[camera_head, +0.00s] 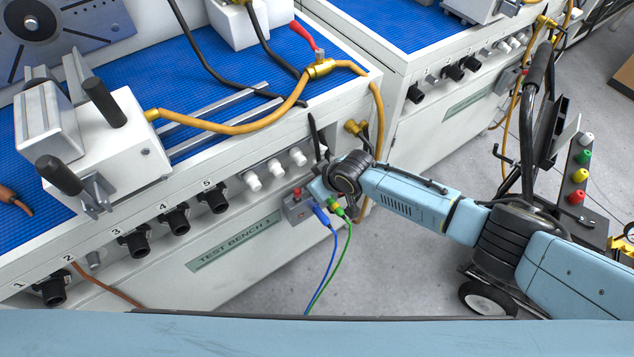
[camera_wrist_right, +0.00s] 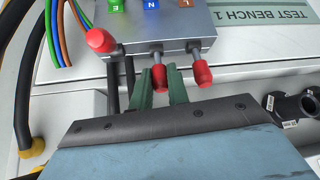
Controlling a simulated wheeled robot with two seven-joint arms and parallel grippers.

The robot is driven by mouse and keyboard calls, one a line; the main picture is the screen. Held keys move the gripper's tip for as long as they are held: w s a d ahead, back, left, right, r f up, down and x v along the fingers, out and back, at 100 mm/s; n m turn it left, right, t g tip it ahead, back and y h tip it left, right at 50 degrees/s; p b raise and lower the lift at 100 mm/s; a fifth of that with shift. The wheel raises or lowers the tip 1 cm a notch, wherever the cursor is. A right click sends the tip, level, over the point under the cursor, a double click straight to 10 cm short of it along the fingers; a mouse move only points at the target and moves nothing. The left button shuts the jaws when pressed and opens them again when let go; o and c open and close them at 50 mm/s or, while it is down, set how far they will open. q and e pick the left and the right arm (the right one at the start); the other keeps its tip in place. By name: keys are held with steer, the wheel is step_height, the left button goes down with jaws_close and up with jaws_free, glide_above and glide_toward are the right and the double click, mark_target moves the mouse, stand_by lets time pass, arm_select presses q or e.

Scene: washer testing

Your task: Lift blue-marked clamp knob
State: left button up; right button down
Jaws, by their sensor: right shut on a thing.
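In the right wrist view, a grey terminal box (camera_wrist_right: 155,35) carries a green E, a blue N and an orange L label. The clamp knob by the blue label (camera_wrist_right: 160,77) has a red cap on a metal stem. My right gripper (camera_wrist_right: 162,88) has its green fingers on either side of this knob and is shut on it. The knob by the orange label (camera_wrist_right: 202,74) is just beside it, and the knob by the green label (camera_wrist_right: 101,41) stands at a different angle. In the head view the box (camera_head: 297,206) is partly covered by my right wrist. My left gripper is out of view.
A blue lead (camera_head: 328,240) and a green lead (camera_head: 346,240) hang by the box. White and black bench knobs (camera_head: 213,198) line the front of the bench. An orange hose (camera_head: 240,125) crosses the blue bench mat (camera_head: 205,70).

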stand_by(0.4)
steer(key=c, duration=1.3)
jaws_free()
steer(key=shift+c, duration=0.2)
